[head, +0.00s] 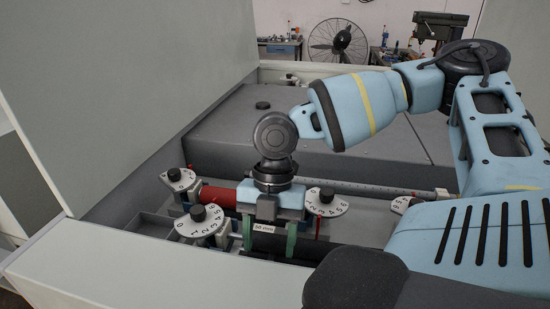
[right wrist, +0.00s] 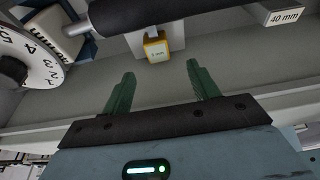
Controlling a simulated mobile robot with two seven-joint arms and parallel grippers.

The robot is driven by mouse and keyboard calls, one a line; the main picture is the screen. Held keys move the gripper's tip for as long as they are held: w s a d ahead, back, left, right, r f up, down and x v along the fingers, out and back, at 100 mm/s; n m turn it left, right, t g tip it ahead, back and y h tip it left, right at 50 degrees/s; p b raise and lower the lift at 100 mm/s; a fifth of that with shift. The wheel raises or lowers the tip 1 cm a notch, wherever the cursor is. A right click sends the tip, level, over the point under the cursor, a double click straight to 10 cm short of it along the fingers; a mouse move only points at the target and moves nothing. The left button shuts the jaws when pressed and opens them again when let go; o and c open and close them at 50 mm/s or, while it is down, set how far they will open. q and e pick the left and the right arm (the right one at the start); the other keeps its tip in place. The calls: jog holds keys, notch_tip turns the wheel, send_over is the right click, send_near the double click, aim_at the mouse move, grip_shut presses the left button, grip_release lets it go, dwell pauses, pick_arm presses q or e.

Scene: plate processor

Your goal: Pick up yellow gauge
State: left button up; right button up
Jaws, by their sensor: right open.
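The yellow gauge (right wrist: 155,48) shows in the right wrist view as a small yellow block with a pale label, just beyond my fingertips and between their lines. It sits below a dark roller. I cannot make it out in the head view, where my gripper and the machine parts cover that area. My right gripper (right wrist: 160,74) is open, with its two green fingers apart and nothing between them. In the head view the right gripper (head: 268,236) points down into the machine's front channel. My left gripper is not in view.
Numbered white dials (head: 200,221) with black knobs stand close around the gripper, another dial (head: 326,202) at its right. A red roller (head: 218,196) lies at the left. A 40 mm label (right wrist: 284,16) shows in the wrist view. The machine's light front edge (head: 150,265) runs nearest me.

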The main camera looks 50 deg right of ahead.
jog(key=shift+a+f, duration=0.15)
jog(key=shift+f, duration=0.2)
jog(key=shift+x, duration=0.85)
jog(key=shift+w+d+x, duration=0.1)
jog(key=shift+d+x, duration=0.05)
jog(key=shift+x, duration=0.9)
jog(key=shift+w+d+x, duration=0.1)
jog(key=shift+x, duration=1)
jog(key=shift+a+f, duration=0.15)
jog(key=shift+f, duration=0.5)
jog(key=shift+c, duration=0.4)
jog(key=c, duration=1.1)
jog(key=shift+r, duration=0.2)
